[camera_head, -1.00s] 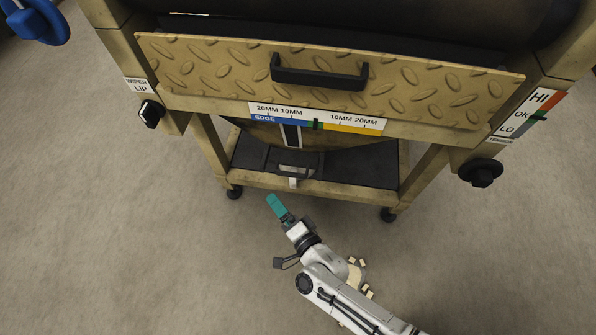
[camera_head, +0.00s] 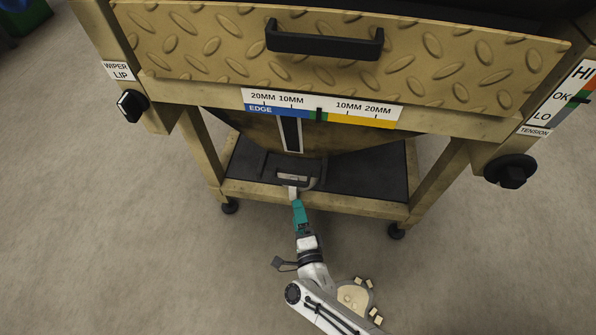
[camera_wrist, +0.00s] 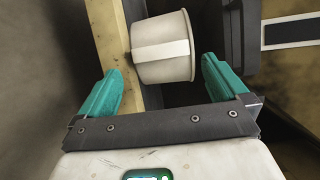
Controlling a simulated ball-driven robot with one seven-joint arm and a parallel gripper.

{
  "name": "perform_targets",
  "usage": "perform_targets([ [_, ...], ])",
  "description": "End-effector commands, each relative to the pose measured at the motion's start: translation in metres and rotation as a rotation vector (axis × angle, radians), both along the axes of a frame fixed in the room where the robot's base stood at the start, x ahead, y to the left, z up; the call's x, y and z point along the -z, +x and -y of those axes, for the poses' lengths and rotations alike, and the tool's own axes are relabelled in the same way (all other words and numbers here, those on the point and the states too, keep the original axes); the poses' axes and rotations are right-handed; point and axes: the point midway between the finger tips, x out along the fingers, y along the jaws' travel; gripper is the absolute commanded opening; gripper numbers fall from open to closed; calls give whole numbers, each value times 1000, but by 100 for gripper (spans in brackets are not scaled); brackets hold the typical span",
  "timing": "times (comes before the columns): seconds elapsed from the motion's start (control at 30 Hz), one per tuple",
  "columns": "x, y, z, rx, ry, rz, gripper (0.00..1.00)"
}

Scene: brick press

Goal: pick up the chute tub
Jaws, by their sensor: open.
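The chute tub (camera_wrist: 162,48) is a pale tub with a lighter band around it. It shows in the wrist view just beyond my fingertips, roughly centred between them, tilted in the picture. My gripper (camera_wrist: 160,66) is open and empty, one teal finger on each side of the tub's near end. I cannot tell whether either finger touches it. In the head view my gripper (camera_head: 297,203) is at the front edge of the machine's lower shelf, below the chute, where only a small pale patch shows beside it.
The lower shelf (camera_head: 370,175) has a dark top and a tan front rail (camera_wrist: 108,40) close to the tub. A dark part (camera_wrist: 236,35) stands close on the tub's right. The press drawer (camera_head: 430,50) hangs above.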

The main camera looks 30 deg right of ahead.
Motion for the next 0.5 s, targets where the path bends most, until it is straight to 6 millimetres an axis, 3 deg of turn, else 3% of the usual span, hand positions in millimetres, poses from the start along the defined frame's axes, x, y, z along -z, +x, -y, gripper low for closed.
perform_targets([
  [0.3,3,39,15,1,1,2,100],
  [0.5,1,43,16,0,0,0,100],
])
